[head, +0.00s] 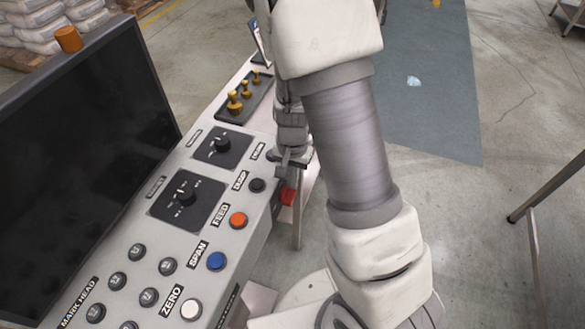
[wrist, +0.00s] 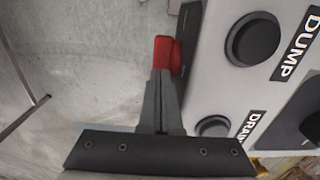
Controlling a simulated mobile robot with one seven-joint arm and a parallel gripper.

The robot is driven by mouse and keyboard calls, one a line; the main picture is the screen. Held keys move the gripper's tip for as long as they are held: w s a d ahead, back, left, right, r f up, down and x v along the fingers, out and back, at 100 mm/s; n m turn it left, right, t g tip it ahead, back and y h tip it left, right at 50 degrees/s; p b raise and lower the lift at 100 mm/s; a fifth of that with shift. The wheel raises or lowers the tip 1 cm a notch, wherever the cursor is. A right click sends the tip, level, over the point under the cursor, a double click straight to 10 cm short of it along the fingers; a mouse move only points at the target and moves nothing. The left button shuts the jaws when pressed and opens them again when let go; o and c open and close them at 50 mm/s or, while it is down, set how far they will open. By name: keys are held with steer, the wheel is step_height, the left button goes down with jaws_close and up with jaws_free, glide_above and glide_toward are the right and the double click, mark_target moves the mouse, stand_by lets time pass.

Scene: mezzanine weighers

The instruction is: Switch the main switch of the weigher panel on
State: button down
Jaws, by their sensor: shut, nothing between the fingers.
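The grey weigher panel (head: 205,238) slopes across the left of the head view. A red switch handle (head: 288,197) sits on its right side face, below the dark button at the panel's right edge. I take it as the main switch, though no label on it is readable. In the wrist view the red handle (wrist: 163,52) stands upright in the picture, beside a dark plate. My gripper (head: 286,180) is shut and empty, its fingertips (wrist: 160,74) right at the handle's near end. Whether they touch it I cannot tell. The fingers partly hide the handle.
Labelled buttons lie close by, DUMP (wrist: 254,40) and DRAIN (wrist: 213,126). Open floor (wrist: 90,60) lies beside the panel. A metal rail (head: 545,190) stands at the far right.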

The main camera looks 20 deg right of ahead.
steer(key=shift+f, duration=0.6)
